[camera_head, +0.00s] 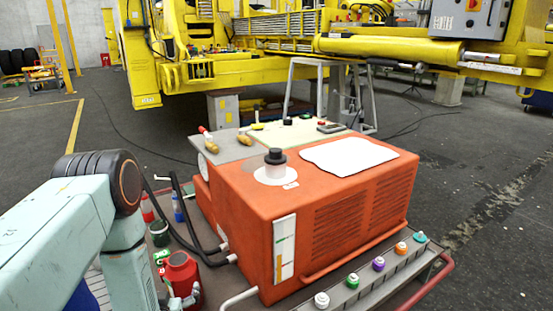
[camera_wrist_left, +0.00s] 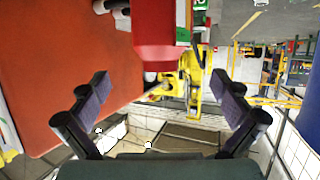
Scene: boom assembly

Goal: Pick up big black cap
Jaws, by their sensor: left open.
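The big black cap (camera_head: 275,156) sits upright on a white neck with a round white base, on top of the orange machine (camera_head: 245,190). My left arm comes in at the lower left of the head view, apart from the cap. In the left wrist view my left gripper (camera_wrist_left: 165,105) is open, its two dark fingers spread wide with nothing between them. A red container (camera_wrist_left: 155,35) shows beyond the fingers, and an orange surface fills the left side. The cap cannot be made out in the wrist view. My right gripper is not in view.
A red canister (camera_head: 181,278) and dark hoses stand left of the machine. A white sheet (camera_head: 349,157) lies on its top. Several coloured caps (camera_head: 379,264) line the tray's front edge. Small tools lie on a board (camera_head: 290,136) behind. A yellow boom (camera_head: 390,48) spans the back.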

